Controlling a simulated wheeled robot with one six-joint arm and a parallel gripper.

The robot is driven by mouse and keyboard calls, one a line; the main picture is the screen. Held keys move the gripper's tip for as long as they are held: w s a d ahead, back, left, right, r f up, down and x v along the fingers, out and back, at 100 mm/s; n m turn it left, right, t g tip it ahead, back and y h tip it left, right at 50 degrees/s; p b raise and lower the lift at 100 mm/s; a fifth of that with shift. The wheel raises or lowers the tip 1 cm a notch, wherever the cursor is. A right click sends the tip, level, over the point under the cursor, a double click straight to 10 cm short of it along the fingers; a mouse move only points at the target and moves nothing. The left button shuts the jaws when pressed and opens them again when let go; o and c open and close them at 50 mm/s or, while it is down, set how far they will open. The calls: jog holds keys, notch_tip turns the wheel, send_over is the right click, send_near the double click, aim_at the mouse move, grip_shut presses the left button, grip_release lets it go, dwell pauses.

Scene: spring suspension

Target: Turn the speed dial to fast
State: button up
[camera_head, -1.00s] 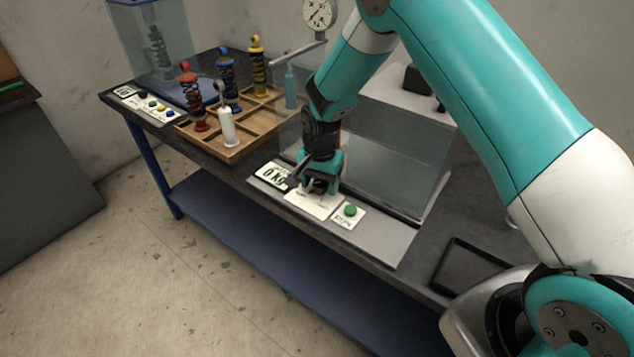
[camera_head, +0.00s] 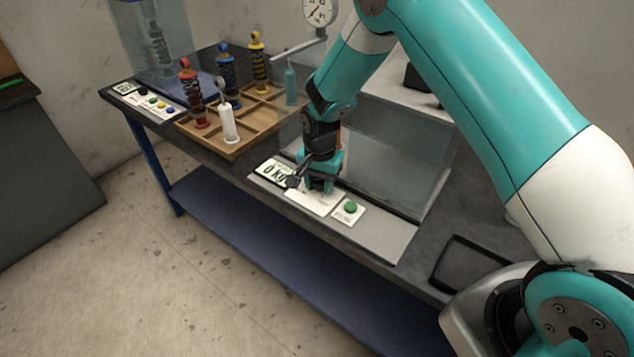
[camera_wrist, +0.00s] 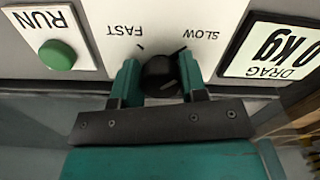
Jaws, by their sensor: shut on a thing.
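The black speed dial (camera_wrist: 160,75) sits on a white plate (camera_wrist: 115,32) marked FAST and SLOW, upside down in the wrist view. My gripper (camera_wrist: 160,80) is shut on the dial, with one teal finger on each side of it. I cannot clearly tell which mark the dial points to. In the head view my gripper (camera_head: 318,190) is down at the white plate (camera_head: 312,204) on the bench's front panel, and it hides the dial.
A green RUN button (camera_wrist: 57,55) is beside the plate, and a DRAG display (camera_wrist: 276,50) is on its other side. A clear tank (camera_head: 400,160) stands behind. A wooden tray (camera_head: 235,150) with several shock absorbers is to the left.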

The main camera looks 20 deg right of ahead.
jog(key=shift+d+n, duration=0.1)
jog(key=shift+n, duration=0.2)
jog(key=n+b, duration=0.1)
jog(key=n, duration=0.2)
jog(key=shift+w+d+n, duration=0.1)
jog(key=shift+n, duration=0.3)
jog(key=n+b, duration=0.1)
jog(key=n, duration=0.3)
jog(key=shift+n, duration=0.3)
jog(key=n+b, duration=0.1)
jog(key=n, duration=0.4)
jog(key=shift+r, duration=0.1)
jog(key=shift+n, duration=1.9)
jog(key=o, duration=0.9)
jog(key=shift+a, duration=0.2)
jog(key=shift+d, duration=0.15)
jog(key=shift+b, duration=0.3)
